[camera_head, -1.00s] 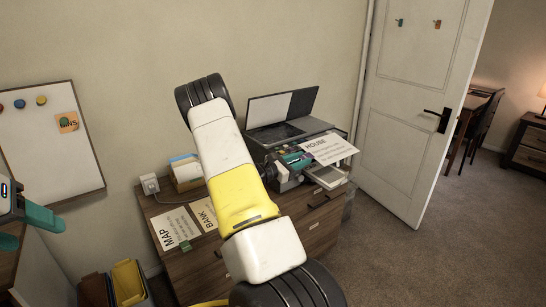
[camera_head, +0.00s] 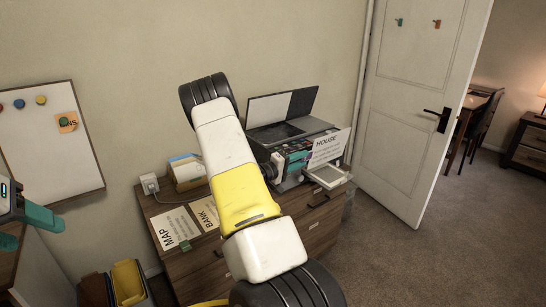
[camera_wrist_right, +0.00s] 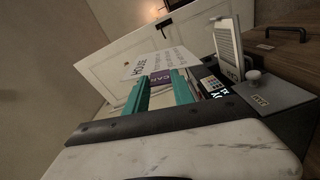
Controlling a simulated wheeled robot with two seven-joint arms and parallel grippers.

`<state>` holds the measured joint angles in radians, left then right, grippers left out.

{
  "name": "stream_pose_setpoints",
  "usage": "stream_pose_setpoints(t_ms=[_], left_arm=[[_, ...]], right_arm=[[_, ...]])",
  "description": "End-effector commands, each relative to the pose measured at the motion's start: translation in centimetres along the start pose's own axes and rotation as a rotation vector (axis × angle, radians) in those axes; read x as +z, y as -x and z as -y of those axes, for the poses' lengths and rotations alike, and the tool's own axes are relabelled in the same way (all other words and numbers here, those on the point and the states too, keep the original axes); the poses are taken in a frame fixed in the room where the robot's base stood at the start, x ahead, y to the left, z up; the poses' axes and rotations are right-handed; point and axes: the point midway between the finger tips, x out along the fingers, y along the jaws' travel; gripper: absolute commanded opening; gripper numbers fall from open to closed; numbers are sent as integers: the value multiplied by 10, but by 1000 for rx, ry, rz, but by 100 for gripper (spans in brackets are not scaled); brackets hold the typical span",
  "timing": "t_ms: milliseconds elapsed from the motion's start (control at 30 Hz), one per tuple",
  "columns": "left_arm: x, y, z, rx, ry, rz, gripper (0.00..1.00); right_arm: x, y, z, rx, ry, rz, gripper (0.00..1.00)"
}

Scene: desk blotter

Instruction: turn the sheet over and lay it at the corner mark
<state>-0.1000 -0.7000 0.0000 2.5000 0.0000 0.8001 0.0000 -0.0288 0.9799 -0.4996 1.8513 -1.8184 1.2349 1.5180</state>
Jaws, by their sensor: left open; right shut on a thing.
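A white sheet (camera_head: 326,148) headed HOUSE stands tilted up in front of the printer, its printed face toward the head camera. My right gripper (camera_head: 298,160) is shut on its left part; the sheet also shows beyond the teal fingers in the right wrist view (camera_wrist_right: 165,62). My left gripper (camera_head: 24,230) is open and empty at the left edge, far from the sheet. A small green piece (camera_head: 185,245) lies by the sheets on the cabinet; I cannot tell whether it is the corner mark.
The printer (camera_head: 290,132) with raised lid stands on the wooden cabinet (camera_head: 215,270). A MAP sheet (camera_head: 176,228) and a BANK sheet (camera_head: 206,212) lie at the cabinet's left. A whiteboard (camera_head: 50,140) hangs left; a white door (camera_head: 410,120) stands open right. Bins (camera_head: 128,280) stand below left.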

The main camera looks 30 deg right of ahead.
Motion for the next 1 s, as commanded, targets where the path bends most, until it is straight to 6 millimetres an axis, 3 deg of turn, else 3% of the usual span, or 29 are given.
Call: stream_pose_setpoints(t_ms=[700,1000], left_arm=[[0,0,0,0,0,0,56],[0,0,0,0,0,0,56]], right_arm=[[-1,0,1,1,-1108,1,7],[-1,0,1,1,-1358,0,7]])
